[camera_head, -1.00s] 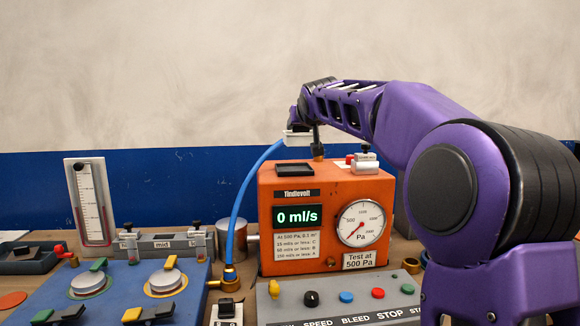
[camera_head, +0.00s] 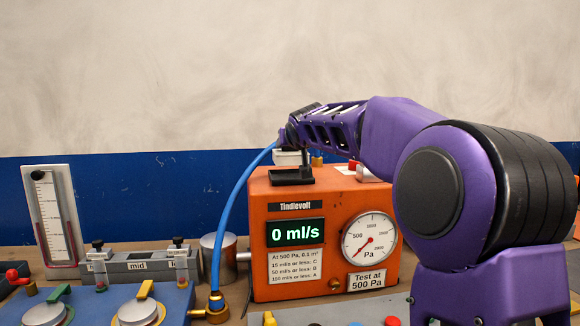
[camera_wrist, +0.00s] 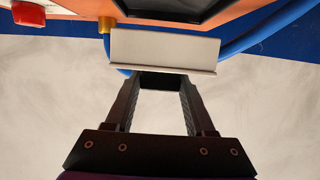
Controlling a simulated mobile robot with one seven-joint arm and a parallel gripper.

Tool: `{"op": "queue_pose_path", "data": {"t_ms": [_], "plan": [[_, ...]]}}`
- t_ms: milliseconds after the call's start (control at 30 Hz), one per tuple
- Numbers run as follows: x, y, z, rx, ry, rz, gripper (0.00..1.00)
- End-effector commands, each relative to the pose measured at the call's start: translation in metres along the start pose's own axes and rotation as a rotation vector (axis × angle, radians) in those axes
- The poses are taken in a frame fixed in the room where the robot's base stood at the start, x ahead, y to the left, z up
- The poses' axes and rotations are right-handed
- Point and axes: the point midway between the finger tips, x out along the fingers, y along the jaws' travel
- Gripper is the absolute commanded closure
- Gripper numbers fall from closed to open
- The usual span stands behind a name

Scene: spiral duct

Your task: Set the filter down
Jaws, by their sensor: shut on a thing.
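A small white box-shaped piece, which looks like the filter (camera_head: 285,158), is above the rear of the orange tester (camera_head: 262,205). My gripper (camera_head: 297,148) is shut on it. The wrist view shows the white filter (camera_wrist: 165,47) across the tips of my black fingers (camera_wrist: 163,82). A black shallow frame or pad (camera_head: 290,178) lies on the tester's top, in front of the filter in the head view. Whether the filter touches anything below is hidden.
A blue hose (camera_head: 229,215) arches from a brass fitting (camera_head: 217,309) up behind the gripper area. A gauge (camera_head: 369,238) and a display reading 0 ml/s (camera_head: 295,233) face front. A metal cylinder (camera_head: 211,258) stands left. A red knob (camera_wrist: 28,14) shows in the wrist view.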

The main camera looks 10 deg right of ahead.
Motion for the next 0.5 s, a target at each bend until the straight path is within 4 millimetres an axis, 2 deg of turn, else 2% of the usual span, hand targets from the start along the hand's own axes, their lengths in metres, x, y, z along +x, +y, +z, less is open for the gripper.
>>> {"op": "queue_pose_path", "data": {"t_ms": [300,500], "plan": [[0.011,-0.001,0.036,0.0,0.0,-0.001,1.0],[0.011,0.0,0.036,-0.001,0.002,0.0,1.0]]}}
